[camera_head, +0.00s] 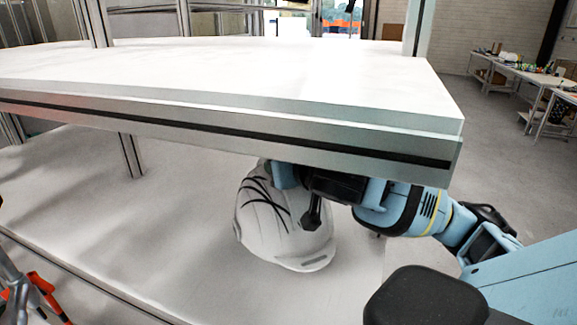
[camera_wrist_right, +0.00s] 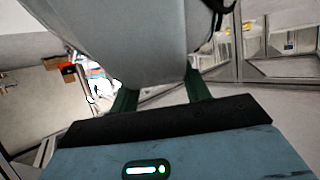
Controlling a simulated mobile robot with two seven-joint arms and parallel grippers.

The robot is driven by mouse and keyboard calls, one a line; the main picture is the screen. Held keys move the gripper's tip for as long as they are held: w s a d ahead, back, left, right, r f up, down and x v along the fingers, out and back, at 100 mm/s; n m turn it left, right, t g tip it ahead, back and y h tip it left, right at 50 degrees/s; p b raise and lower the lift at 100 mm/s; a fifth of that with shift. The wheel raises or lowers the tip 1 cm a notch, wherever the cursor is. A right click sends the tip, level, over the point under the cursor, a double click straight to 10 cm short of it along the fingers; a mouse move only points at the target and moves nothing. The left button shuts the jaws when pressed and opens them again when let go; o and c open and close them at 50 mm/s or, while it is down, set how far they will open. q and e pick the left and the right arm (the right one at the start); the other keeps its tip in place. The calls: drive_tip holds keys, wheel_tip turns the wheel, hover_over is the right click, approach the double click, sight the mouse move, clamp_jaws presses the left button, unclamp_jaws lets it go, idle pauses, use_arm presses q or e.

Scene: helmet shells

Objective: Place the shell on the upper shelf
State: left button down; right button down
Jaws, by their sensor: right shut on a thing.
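A white helmet shell (camera_head: 270,222) with black curved slots is at the lower shelf's level, below the upper shelf's front edge. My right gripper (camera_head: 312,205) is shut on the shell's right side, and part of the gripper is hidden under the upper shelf. In the right wrist view the shell (camera_wrist_right: 130,45) fills the upper middle, between the two dark green fingers (camera_wrist_right: 160,92). I cannot tell whether the shell touches the lower shelf. The upper shelf (camera_head: 250,70) is white, with a bare top.
The lower shelf (camera_head: 90,205) is mostly clear to the left of the shell. The upper shelf's thick metal front edge (camera_head: 230,135) overhangs my right arm closely. Metal posts (camera_head: 131,155) stand at the left. Tables with items (camera_head: 525,75) stand far right.

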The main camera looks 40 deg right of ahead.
drive_tip(key=w+d, duration=0.1)
drive_tip(key=d, duration=0.1)
drive_tip(key=w+d, duration=0.4)
drive_tip(key=shift+d+f, duration=0.2)
drive_tip(key=shift+d, duration=0.2)
drive_tip(key=shift+w+d, duration=0.4)
drive_tip(key=shift+w, duration=0.05)
drive_tip(key=shift+w+d, duration=0.25)
drive_tip(key=shift+d, duration=0.15)
drive_tip(key=shift+f, duration=1.8)
drive_tip(key=shift+a+f, duration=0.1)
drive_tip(key=shift+f, duration=0.1)
drive_tip(key=c, duration=0.7)
unclamp_jaws()
